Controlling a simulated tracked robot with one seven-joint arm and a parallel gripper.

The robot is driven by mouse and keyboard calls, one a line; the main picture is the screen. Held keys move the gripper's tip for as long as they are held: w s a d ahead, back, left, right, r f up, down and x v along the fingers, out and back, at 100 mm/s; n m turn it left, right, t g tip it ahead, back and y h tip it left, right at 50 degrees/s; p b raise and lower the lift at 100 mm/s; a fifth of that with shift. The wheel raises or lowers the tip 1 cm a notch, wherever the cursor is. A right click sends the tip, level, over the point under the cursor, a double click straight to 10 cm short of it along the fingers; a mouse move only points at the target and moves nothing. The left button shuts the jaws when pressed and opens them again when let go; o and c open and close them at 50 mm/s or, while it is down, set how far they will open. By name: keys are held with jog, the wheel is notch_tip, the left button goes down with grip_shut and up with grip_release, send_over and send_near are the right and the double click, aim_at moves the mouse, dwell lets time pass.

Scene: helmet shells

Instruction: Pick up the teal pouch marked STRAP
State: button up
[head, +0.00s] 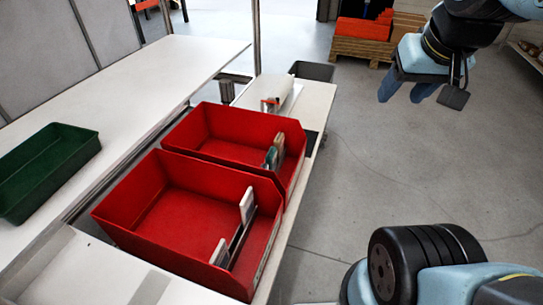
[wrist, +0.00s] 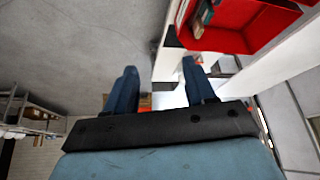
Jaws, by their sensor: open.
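A small teal-green item (head: 271,157) stands in the far red bin (head: 215,124), near its right-hand end. It may be the teal pouch, but no STRAP marking is readable. A pale-edged item (head: 280,143) stands close beside it. My gripper (head: 403,92) is raised over the floor at the upper right of the head view, well away from the bins. Its blue fingers point down, apart and empty. In the wrist view the fingers (wrist: 158,75) are spread, with part of a red bin (wrist: 235,38) and a dark teal item (wrist: 202,18) at the top.
A near red bin (head: 150,207) holds white-faced items (head: 247,205) by a divider. A green tray (head: 48,165) sits on the long white table (head: 160,75) at left. A white object (head: 280,95) lies beyond the bins. The floor (head: 370,170) on the right is clear.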

jog(key=shift+o, duration=0.7)
jog(key=shift+w+a+f, duration=0.2)
jog(key=shift+w+f, duration=0.05)
jog(key=shift+w, duration=0.05)
jog(key=o, duration=0.5)
jog(key=w+a+f+m+g+y, duration=0.1)
jog(key=w+a+f, duration=0.1)
jog(key=w+a+f+m+g+y, duration=0.1)
jog(key=w+a+f, duration=0.1)
jog(key=w, duration=0.1)
jog(key=w+a+f+m+g+y, duration=0.1)
jog(key=w+a+f+g+y, duration=0.1)
jog(key=w+f, duration=0.1)
jog(key=shift+w+a+m, duration=0.1)
jog(key=shift+a+m, duration=0.05)
jog(key=shift+m, duration=0.15)
jog(key=m+t+y, duration=0.3)
jog(key=m+y, duration=0.6)
jog(key=m, duration=0.9)
send_over(275, 154)
jog(key=s+d, duration=0.4)
jog(key=d, duration=0.6)
notch_tip(275, 154, down, 34)
jog(key=x, duration=0.9)
jog(key=f+x, duration=0.1)
jog(key=x, duration=0.3)
jog(key=shift+a, duration=0.1)
